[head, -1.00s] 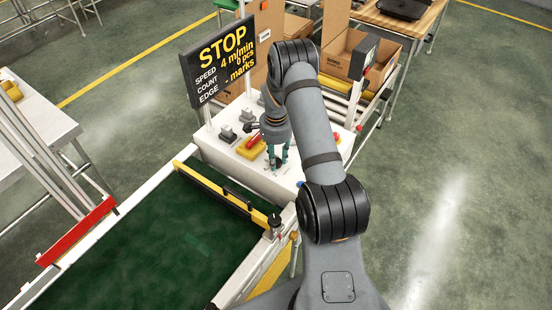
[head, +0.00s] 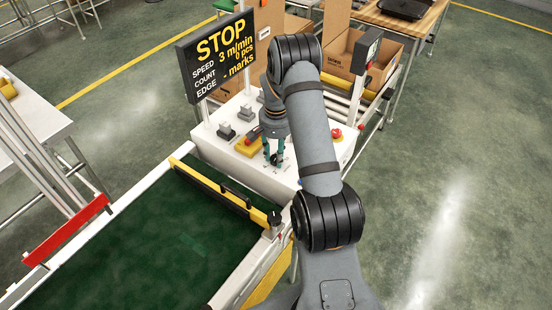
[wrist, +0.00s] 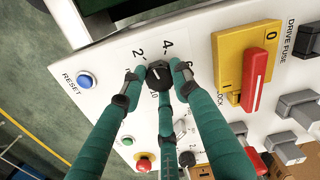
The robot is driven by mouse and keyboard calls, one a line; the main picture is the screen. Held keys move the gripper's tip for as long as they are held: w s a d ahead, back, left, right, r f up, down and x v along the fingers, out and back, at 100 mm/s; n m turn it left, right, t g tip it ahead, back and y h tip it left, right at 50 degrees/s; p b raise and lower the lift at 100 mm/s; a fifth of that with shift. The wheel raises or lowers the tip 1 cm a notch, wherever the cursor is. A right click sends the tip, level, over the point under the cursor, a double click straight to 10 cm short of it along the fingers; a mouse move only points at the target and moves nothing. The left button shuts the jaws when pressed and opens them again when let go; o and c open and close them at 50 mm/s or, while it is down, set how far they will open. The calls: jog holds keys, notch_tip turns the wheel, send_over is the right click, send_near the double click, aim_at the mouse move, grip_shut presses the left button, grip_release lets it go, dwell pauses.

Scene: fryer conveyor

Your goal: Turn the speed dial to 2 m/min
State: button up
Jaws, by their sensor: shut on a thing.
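The speed dial (wrist: 158,74) is a small black knob on the white control panel (wrist: 110,55), with the numbers 2, 4, 6 and 10 printed around it. My gripper (wrist: 160,82) is shut on the dial, its teal fingers with dark tips closed around it. In the head view my gripper (head: 274,160) reaches down onto the panel, and the dial is mostly hidden there. The display board (head: 222,58) reads STOP, speed 3 m/min, count 0 pcs, edge - marks. The dial's white mark seems to lie between 2 and 4.
A yellow-plated red switch (wrist: 248,70) and grey drive-fuse blocks (wrist: 297,105) sit beside the dial. A blue reset button (wrist: 84,81) and a red stop button (wrist: 143,165) are also on the panel. The green conveyor belt (head: 130,245) lies in front.

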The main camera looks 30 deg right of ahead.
jog(key=n+b, duration=0.1)
jog(key=n, duration=0.2)
jog(key=shift+n, duration=0.5)
jog(key=o, duration=1.1)
jog(key=shift+o, duration=0.3)
jog(key=shift+r, duration=0.1)
notch_tip(320, 180, up, 12)
jog(key=shift+f, duration=0.2)
